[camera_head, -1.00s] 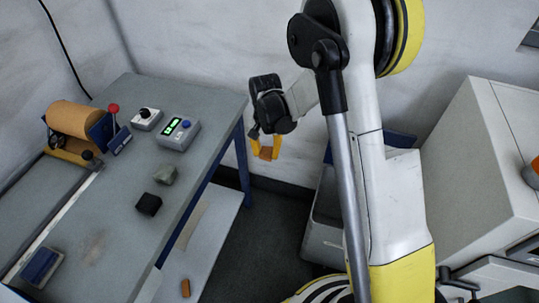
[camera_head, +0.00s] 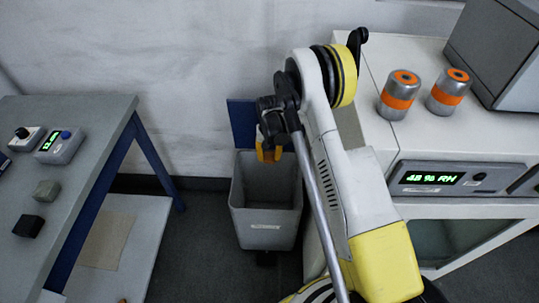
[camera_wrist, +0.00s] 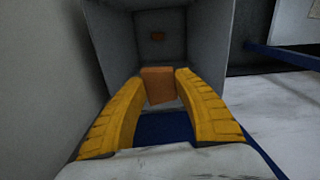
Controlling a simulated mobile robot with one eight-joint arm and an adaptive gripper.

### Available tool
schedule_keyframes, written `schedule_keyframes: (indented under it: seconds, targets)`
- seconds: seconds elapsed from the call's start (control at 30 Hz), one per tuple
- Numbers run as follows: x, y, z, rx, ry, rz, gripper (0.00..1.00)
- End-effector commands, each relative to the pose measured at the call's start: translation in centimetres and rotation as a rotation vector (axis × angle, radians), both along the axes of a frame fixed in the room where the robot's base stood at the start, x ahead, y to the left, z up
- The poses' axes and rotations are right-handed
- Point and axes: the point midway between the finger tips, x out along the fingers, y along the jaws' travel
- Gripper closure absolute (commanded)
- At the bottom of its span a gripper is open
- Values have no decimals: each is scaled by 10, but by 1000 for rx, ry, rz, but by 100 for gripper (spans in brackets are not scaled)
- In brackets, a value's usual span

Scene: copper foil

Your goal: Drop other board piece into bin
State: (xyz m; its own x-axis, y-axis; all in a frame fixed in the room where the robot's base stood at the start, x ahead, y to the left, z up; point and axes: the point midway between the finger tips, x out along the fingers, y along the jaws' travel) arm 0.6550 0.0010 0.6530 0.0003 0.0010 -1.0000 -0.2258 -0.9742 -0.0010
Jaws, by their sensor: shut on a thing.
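My gripper (camera_head: 268,153) is over the open grey bin (camera_head: 266,236), near its back rim in the head view. In the wrist view its yellow fingers (camera_wrist: 158,92) are shut on a brown board piece (camera_wrist: 158,78), with the grey bin walls (camera_wrist: 206,50) beyond. The held piece is hard to make out in the head view, and the bin's floor is hidden there.
A workbench (camera_head: 75,128) with control boxes and small blocks stands left, over a low shelf (camera_head: 125,262). A white cabinet (camera_head: 450,130) with two orange-banded canisters stands right. A blue panel (camera_head: 242,122) rises behind the bin.

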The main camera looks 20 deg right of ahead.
Motion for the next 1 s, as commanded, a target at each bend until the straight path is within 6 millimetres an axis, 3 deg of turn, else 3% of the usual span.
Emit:
schedule_keyframes:
  seconds: [0.27, 0.6, 0.93, 0.97, 1.0]
  targets:
    - [1, 0, -18, 0, 0, 4, 92]
    - [1, 0, -58, 0, 0, 3, 92]
    - [1, 0, -62, 0, 0, 3, 92]
    - [1, 0, -62, 0, 0, 3, 59]
    - [1, 0, -62, 0, 0, 3, 46]
